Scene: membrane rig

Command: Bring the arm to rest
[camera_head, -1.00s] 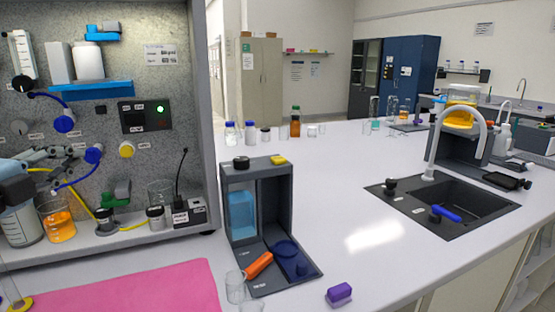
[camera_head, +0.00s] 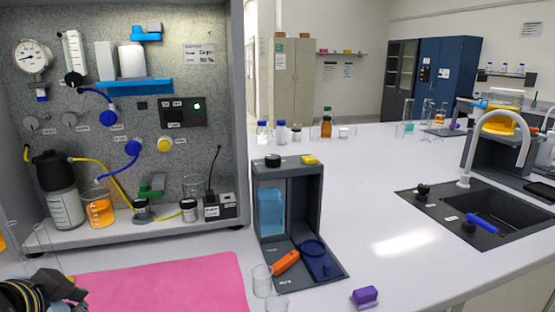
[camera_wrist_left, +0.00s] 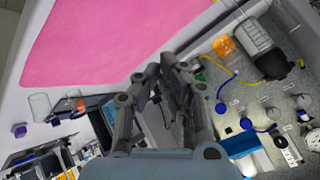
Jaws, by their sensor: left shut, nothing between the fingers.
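My left arm (camera_head: 40,293) shows only at the bottom left corner of the head view, in front of the rig and beside the pink mat (camera_head: 165,283). In the left wrist view, my left gripper (camera_wrist_left: 168,68) is shut and empty, with its dark fingers close together. The rig's panel and shelf lie beyond it on the right of that view, and the pink mat at the upper left. My right gripper is not in view.
The membrane rig holds a dark-capped bottle (camera_head: 63,195), a beaker of orange liquid (camera_head: 99,210) and tubing. A grey stand (camera_head: 316,210) with a blue panel, clear beakers (camera_head: 262,281) and a purple block (camera_head: 365,297) sit to the right.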

